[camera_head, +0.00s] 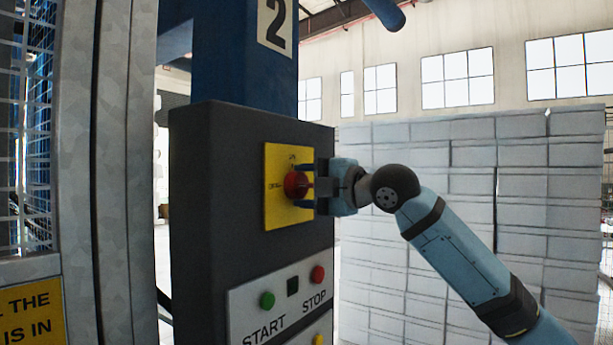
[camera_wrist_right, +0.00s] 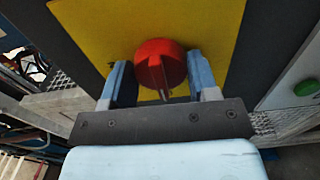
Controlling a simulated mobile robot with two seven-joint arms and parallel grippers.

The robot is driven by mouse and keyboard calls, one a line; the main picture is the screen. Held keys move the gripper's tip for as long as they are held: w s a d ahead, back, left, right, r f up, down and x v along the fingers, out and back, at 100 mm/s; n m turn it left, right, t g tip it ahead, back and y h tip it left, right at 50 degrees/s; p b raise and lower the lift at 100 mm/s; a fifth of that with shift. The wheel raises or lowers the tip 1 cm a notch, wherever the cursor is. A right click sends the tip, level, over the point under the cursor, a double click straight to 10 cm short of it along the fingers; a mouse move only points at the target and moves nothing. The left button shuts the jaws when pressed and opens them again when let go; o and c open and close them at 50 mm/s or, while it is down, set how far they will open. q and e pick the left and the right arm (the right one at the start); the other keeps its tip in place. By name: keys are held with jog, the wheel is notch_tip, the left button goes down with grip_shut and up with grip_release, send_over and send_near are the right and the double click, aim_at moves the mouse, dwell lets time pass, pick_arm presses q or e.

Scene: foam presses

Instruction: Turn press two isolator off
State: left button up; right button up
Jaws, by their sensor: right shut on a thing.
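The press two isolator is a red rotary knob (camera_head: 295,185) on a yellow plate (camera_head: 277,215), mounted on a dark grey control box (camera_head: 215,200) under a "2" sign (camera_head: 274,24). My right gripper (camera_head: 303,186) is at the knob, coming from the right, and is shut on it. In the right wrist view the red knob (camera_wrist_right: 160,64) sits between the two blue fingers of the gripper (camera_wrist_right: 160,80), with its raised grip bar running roughly up and down that picture. The gripper partly hides the plate's lettering. My left gripper is not in view.
Below the isolator are a green START button (camera_head: 267,300) and a red STOP button (camera_head: 318,274). A mesh guard (camera_head: 38,130) and metal post (camera_head: 125,170) stand at left. Pale stacked blocks (camera_head: 430,240) fill the background at right.

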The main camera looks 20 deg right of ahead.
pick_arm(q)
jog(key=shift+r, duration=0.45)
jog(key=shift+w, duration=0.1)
pick_arm(e)
jog(key=o, duration=0.9)
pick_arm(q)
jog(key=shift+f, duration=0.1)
